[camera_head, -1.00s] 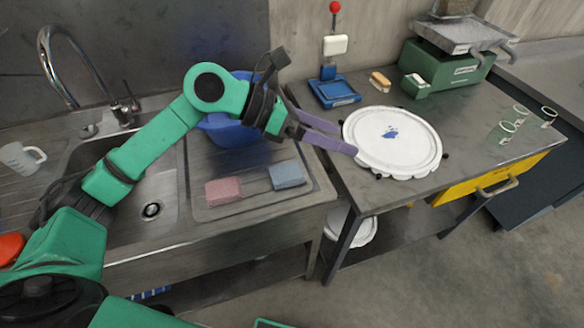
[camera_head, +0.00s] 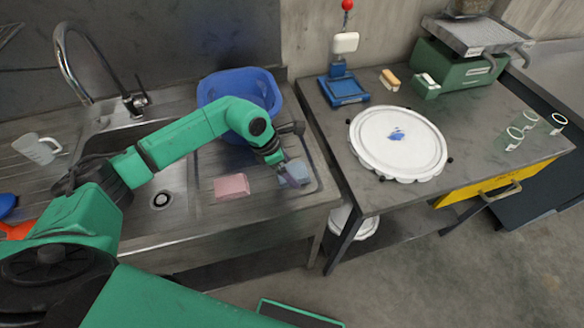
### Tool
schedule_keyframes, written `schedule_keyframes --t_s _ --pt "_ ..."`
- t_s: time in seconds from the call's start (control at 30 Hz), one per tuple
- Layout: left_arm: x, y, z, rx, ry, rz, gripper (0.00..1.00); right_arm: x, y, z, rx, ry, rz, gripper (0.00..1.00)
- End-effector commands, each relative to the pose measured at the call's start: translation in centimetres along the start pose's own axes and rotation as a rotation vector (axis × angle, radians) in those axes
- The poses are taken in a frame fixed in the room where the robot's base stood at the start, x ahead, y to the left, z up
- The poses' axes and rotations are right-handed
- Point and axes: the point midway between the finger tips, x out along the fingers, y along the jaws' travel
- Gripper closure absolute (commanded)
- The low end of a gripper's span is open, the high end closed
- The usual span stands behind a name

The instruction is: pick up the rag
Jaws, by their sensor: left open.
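Two folded cloth-like pads lie on the ribbed drainboard (camera_head: 255,205) of the sink: a pink one (camera_head: 231,186) and a blue-grey one (camera_head: 300,170) to its right. I cannot tell for sure which is the rag. My left gripper (camera_head: 290,179) is open and points down at the blue-grey pad, its fingers overlapping the pad in the picture. The fingers and wrist hide part of that pad. I cannot tell whether they touch it. The pink pad is clear of the gripper. My right gripper is not in view.
A blue basin (camera_head: 240,88) stands behind my forearm on the drainboard. On the metal table at right are a round white lid (camera_head: 398,143), a blue stand (camera_head: 343,90) and a green scale (camera_head: 455,70).

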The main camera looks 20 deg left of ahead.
Motion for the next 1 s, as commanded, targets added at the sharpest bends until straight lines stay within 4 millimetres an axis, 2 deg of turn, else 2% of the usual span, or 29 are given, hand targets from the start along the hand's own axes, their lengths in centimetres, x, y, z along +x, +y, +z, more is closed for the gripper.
schedule_keyframes --t_s 0.1,1.0 --pt "0.7 0.0 0.0 0.001 -0.001 0.000 0.00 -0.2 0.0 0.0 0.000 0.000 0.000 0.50" --pt "1.1 0.0 -0.2 0.000 -0.001 0.000 0.00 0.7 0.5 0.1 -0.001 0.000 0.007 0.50"
